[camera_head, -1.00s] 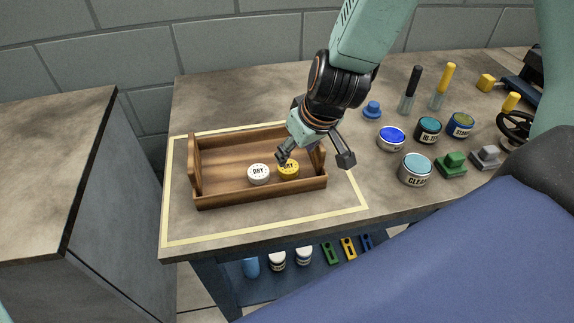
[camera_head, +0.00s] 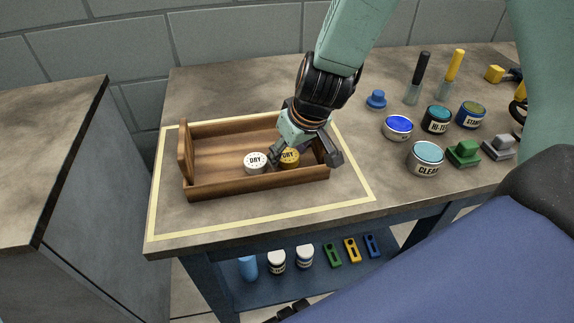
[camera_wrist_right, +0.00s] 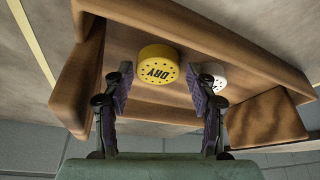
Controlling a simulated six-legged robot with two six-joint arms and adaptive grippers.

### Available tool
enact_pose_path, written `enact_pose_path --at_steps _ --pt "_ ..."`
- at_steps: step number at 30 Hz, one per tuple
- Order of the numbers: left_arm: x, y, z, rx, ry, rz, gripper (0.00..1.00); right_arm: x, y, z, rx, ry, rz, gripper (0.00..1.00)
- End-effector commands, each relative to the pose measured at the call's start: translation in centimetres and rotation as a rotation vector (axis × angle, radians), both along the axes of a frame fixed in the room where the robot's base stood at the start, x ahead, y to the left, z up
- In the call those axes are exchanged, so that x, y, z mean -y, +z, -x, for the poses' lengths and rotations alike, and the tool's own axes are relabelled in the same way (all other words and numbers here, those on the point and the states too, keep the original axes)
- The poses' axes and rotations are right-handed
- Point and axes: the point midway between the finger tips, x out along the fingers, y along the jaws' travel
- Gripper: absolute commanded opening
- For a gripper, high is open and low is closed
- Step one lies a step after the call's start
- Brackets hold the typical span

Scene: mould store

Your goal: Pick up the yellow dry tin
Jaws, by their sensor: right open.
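The yellow dry tin (camera_head: 289,157) stands upright in the wooden tray (camera_head: 215,190), toward its right end. It also shows in the right wrist view (camera_wrist_right: 157,66), ahead of my fingers and roughly between their lines. A white dry tin (camera_head: 255,162) stands just left of it in the head view; in the wrist view the white tin (camera_wrist_right: 214,76) is partly behind a finger. My right gripper (camera_head: 305,160) is open and empty, low over the tray's right end. In the wrist view its fingertips (camera_wrist_right: 163,80) are spread on either side of the yellow tin. My left gripper is not in view.
Several tins, including a clear tin (camera_head: 427,158), stand right of the tray. Brushes (camera_head: 418,80), a green block (camera_head: 464,152) and a blue knob (camera_head: 376,99) are also there. The tray's end wall (camera_head: 320,155) is close to my right gripper.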

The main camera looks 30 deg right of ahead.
Motion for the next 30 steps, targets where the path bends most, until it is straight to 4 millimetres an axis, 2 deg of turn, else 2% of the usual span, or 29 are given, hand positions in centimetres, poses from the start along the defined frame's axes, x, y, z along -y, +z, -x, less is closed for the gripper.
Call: enact_pose_path --at_steps 2,9,22,30 --pt "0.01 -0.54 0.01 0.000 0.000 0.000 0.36 -0.02 -0.56 -0.16 0.000 0.001 0.000 0.57" --pt "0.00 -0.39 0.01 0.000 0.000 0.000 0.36 -0.03 -0.41 -0.21 0.000 0.000 0.000 0.56" --pt "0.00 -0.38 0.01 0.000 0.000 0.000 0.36 -0.03 -0.40 -0.20 0.000 0.000 0.001 0.20" --pt "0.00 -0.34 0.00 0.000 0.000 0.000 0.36 -0.03 -0.37 -0.20 0.000 0.000 0.001 0.19"
